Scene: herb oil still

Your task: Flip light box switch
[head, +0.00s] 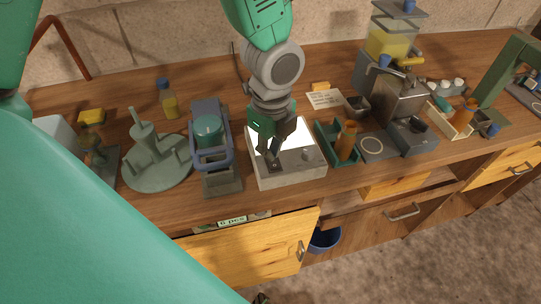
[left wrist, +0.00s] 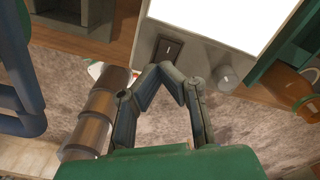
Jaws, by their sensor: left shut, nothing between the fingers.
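The light box (head: 290,178) is a pale box with a bright white top, standing near the front edge of the bench. Its front panel carries a dark rocker switch (left wrist: 169,49) and a round grey knob (left wrist: 228,78); the knob (head: 307,154) also shows in the head view. My left gripper (head: 274,160) reaches down over the front panel at the switch, partly covering it in the head view. In the left wrist view its fingers (left wrist: 165,73) are shut and empty, with the tips just below the switch. I cannot tell whether they touch it. My right gripper is not visible.
A grey-green press with a blue handle (head: 212,150) stands close left of the light box. A green tray with an orange-brown bottle (head: 347,140) stands close right. A grey machine (head: 400,100) is farther right. A yellow drawer front (head: 250,250) is below the bench edge.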

